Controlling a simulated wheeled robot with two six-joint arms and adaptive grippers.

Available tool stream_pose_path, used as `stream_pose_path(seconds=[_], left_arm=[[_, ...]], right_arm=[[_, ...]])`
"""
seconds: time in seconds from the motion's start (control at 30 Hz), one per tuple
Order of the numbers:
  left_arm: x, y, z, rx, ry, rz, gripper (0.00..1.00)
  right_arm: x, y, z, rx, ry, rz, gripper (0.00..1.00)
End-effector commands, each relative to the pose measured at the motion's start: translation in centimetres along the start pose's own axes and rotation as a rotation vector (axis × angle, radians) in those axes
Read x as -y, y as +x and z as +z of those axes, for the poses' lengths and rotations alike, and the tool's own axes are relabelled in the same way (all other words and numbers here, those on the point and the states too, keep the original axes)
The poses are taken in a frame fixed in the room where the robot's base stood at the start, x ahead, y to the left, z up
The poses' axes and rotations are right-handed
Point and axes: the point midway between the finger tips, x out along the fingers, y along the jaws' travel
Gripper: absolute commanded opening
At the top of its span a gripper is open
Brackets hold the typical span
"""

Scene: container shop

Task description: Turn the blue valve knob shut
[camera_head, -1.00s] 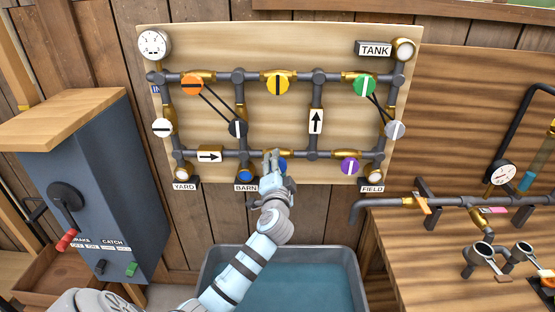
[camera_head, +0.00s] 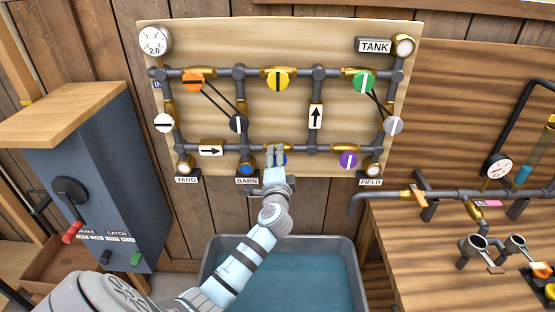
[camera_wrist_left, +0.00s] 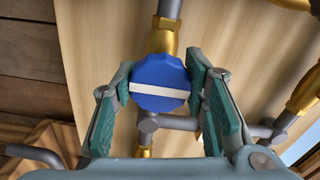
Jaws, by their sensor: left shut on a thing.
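The blue valve knob (camera_wrist_left: 160,83) is round with scalloped edges and a white bar across its face. In the wrist view it sits between the two fingers, and its bar runs roughly across the line of the brass pipe fitting. In the head view, only a sliver of the blue knob (camera_head: 284,160) shows on the lower pipe row, right of BARN. My left gripper (camera_head: 276,155) covers the rest. The left gripper (camera_wrist_left: 160,90) is shut on the knob, with a finger on each side. My right gripper is in neither view.
A purple knob (camera_head: 349,160) sits to the right on the same row. The upper row has orange (camera_head: 193,80), yellow (camera_head: 278,79) and green knobs (camera_head: 364,82). A water trough (camera_head: 350,262) stands below. A grey lever box (camera_head: 95,180) is at left, a wooden bench (camera_head: 420,260) at right.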

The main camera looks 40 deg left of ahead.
Motion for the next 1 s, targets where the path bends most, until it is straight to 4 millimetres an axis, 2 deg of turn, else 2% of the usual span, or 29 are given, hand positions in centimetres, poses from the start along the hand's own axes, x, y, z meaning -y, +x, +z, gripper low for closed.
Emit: stream_pose_path(seconds=[0.1,0.13,0.23,0.27,0.53,0.63,0.77,1.0], left_arm=[[-0.1,0.0,0.0,0.000,0.001,0.001,0.12],[-0.1,0.0,0.0,0.000,0.001,0.001,0.43],[-0.1,0.0,0.0,0.000,0.001,0.001,0.59],[-0.1,0.0,0.0,0.000,0.000,0.001,0.61],[0.0,-0.1,0.0,0.000,0.000,0.000,0.61],[-0.1,-0.8,-0.1,-0.001,-0.002,0.001,0.61],[-0.1,-3.7,0.0,-0.001,-0.003,0.003,0.61],[-0.2,-10.1,0.0,0.000,-0.004,0.004,0.61]], right_arm=[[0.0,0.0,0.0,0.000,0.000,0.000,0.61],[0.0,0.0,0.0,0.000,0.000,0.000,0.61],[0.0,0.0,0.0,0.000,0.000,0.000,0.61],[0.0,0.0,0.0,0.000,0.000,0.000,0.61],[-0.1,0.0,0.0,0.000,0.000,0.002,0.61],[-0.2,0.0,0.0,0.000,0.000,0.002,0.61],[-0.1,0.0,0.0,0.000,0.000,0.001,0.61],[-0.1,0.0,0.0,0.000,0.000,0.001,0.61]])
